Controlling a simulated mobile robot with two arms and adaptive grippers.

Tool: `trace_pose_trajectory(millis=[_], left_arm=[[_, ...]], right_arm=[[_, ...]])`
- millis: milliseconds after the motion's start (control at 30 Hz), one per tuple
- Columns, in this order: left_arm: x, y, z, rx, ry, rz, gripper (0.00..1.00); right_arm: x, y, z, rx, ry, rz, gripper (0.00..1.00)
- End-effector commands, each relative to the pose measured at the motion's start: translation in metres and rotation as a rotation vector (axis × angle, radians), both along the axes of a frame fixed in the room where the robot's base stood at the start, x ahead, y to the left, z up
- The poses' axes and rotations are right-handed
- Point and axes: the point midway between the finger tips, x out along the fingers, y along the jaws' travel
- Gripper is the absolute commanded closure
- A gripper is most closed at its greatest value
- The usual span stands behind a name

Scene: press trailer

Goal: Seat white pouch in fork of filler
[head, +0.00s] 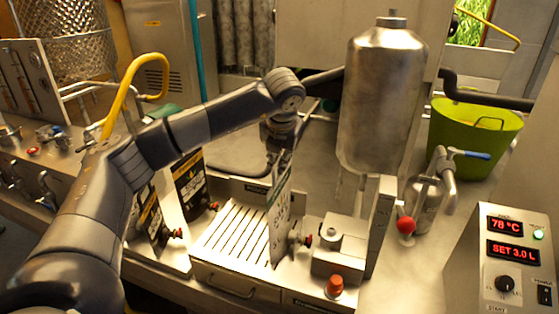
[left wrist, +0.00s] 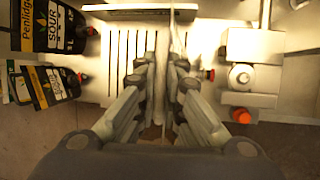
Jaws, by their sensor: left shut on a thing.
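The white pouch (head: 280,212) hangs upright over the slatted tray, seen nearly edge-on, with dark print on its face. My left gripper (head: 284,158) is shut on its top edge. In the left wrist view the left gripper (left wrist: 165,75) has its fingers on both sides of the pouch, which shows as a thin pale line (left wrist: 173,42). A dark-and-red spout shows at the pouch's right side. The filler block (head: 340,243) stands just right of it, with an orange knob (head: 334,286). I cannot tell whether the spout touches the fork. My right gripper is not in view.
Black pouches (head: 189,186) stand left of the slatted tray (head: 225,230). A steel tank (head: 383,98) rises behind the filler. A red-knobbed valve (head: 405,225), a control box (head: 511,255) and a green bucket (head: 475,135) are at the right.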

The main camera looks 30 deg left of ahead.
Motion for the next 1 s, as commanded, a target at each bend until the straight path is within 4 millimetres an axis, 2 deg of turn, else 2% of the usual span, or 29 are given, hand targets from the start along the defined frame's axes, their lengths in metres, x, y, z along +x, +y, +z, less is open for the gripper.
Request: trace_pose_trajectory(millis=[100, 200, 233, 533, 667, 767, 1000], left_arm=[[0.0, 0.0, 0.0, 0.0, 0.0, 0.0, 1.0], [0.0, 0.0, 0.0, 0.0, 0.0, 0.0, 0.74], [0.0, 0.0, 0.0, 0.0, 0.0, 0.0, 0.68], [0.0, 0.0, 0.0, 0.0, 0.001, 0.0, 0.68], [-0.002, -0.002, 0.007, 0.0, -0.002, -0.001, 0.68], [-0.006, -0.006, 0.021, -0.001, -0.003, -0.001, 0.68], [-0.023, -0.02, 0.068, -0.001, -0.004, -0.003, 0.68]], right_arm=[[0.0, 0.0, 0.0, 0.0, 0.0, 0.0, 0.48], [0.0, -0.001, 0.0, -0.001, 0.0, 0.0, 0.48], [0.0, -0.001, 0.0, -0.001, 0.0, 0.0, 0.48], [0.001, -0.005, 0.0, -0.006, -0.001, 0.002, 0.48], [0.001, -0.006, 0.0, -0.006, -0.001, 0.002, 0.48], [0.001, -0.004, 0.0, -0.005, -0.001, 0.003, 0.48], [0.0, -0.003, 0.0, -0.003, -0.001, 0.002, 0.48]])
